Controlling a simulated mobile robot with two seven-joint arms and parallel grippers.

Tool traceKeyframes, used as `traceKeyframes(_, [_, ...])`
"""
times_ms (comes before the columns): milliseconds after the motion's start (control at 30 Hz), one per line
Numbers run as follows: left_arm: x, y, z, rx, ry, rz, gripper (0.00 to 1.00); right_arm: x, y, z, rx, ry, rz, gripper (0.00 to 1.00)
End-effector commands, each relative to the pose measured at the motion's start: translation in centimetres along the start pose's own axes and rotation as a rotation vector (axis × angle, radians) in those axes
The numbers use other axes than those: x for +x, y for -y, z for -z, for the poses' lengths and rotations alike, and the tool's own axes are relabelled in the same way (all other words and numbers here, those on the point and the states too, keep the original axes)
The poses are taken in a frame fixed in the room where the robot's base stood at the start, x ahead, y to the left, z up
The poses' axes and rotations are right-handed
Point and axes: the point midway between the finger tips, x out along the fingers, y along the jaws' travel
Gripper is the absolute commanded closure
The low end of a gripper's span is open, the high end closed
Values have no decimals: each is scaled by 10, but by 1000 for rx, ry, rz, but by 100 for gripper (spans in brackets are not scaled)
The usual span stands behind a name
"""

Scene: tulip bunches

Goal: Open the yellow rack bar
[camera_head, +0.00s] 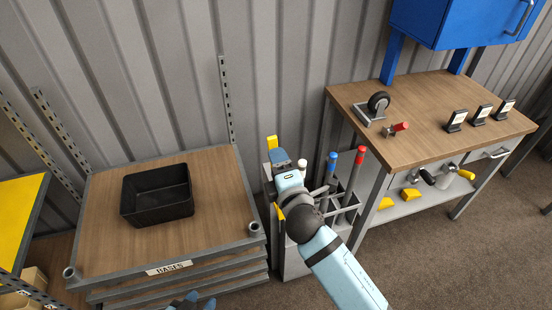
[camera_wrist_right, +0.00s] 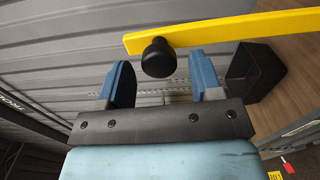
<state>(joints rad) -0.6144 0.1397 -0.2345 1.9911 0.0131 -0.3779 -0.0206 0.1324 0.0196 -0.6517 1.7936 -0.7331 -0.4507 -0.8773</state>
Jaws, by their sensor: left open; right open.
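The yellow rack bar (camera_wrist_right: 235,33) crosses the top of the right wrist view. A black knob (camera_wrist_right: 158,60) sticks out near the bar's left end. My right gripper (camera_wrist_right: 161,80) is open, with one blue finger on each side of the knob; I cannot tell if either touches it. In the head view, my right gripper (camera_head: 280,158) is over the left side of the grey rack (camera_head: 295,262) and hides most of the bar. A yellow end of the bar (camera_head: 271,142) shows behind it. My left gripper (camera_head: 190,299) is open at the bottom edge, partly cut off.
Rods with white, blue (camera_head: 332,158) and red (camera_head: 359,155) tops stand in the rack. A black bin (camera_head: 157,194) sits on the wooden-topped "BASES" shelf (camera_head: 215,177) at left. A workbench (camera_head: 430,98) with a caster (camera_head: 377,104) stands at right. Carpet is clear at lower right.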

Motion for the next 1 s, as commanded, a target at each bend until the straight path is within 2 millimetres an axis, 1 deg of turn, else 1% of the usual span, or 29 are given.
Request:
traceKeyframes(33, [1, 0, -1, 0, 0, 0, 57, -12, 2, 0, 0, -1, 1, 41])
traceKeyframes(100, [1, 0, -2, -1, 1, -1, 57, -28, 2, 0, 0, -1, 1, 41])
traceKeyframes(300, [3, 0, -3, -4, 0, -2, 57, -74, 2, 0, -1, -1, 1, 41])
traceKeyframes(400, [3, 0, -2, -6, -3, -2, 57, -92, 1, 1, 1, -2, 1, 41])
traceKeyframes(500, [3, 0, -1, -7, -4, -2, 57, -104, 1, 0, -1, -1, 0, 41])
traceKeyframes(600, [3, -1, -1, -8, -4, -2, 57, -111, 0, 0, -1, -1, -1, 41])
traceKeyframes(700, [3, -1, -2, -9, -3, -2, 57, -114, 0, 0, 0, -1, -1, 41])
traceKeyframes(1000, [4, -1, -3, -10, 0, -2, 57, -114, 0, 0, 0, -1, -1, 41])
